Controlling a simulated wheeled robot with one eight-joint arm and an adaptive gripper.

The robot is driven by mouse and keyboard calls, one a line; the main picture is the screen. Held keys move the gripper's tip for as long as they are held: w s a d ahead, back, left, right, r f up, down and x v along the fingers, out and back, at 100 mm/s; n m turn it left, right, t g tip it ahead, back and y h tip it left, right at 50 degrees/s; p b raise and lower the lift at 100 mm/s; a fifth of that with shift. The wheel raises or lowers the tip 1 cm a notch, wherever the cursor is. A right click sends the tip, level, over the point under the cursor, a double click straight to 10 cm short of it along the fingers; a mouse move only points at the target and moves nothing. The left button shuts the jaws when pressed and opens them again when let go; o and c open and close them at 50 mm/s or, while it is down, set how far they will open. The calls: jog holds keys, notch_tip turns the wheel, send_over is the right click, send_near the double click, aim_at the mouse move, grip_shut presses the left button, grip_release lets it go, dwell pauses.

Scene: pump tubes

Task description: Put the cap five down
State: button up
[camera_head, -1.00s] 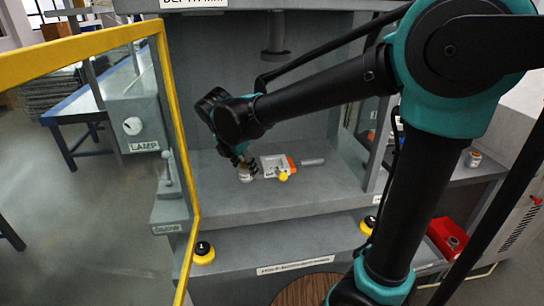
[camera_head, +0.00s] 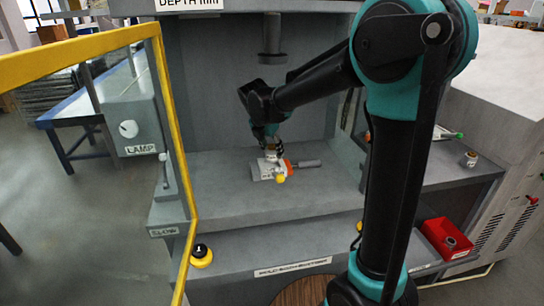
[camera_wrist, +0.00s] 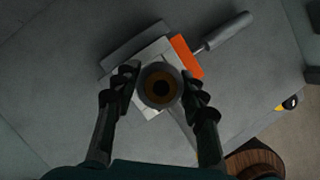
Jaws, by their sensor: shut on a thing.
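My gripper (camera_head: 271,146) is above the small fixture on the grey work surface inside the cabinet. In the wrist view my gripper (camera_wrist: 160,82) is shut on a round cap (camera_wrist: 160,88), seen from above as a grey ring with a brown, dark-centred middle. In the head view the cap (camera_head: 271,155) is small and partly hidden by the fingers. The fixture (camera_head: 262,171) is a pale block with an orange part (camera_head: 287,164), a yellow knob and a grey handle. In the wrist view the cap overlaps the pale block (camera_wrist: 150,48). I cannot tell whether they touch.
A dark vertical press ram (camera_head: 272,38) hangs above the fixture. A yellow-framed door (camera_head: 178,130) stands open at left. A similar small part (camera_head: 470,158) stands on the right shelf, and a red bin (camera_head: 437,232) sits lower right. The surface left of the fixture is clear.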

jog(key=shift+f, duration=1.35)
jog(key=o, duration=1.4)
jog(key=shift+f, duration=0.1)
jog(key=shift+c, duration=0.2)
jog(key=v, duration=1.2)
jog(key=shift+s, duration=0.15)
jog(key=shift+a, duration=0.1)
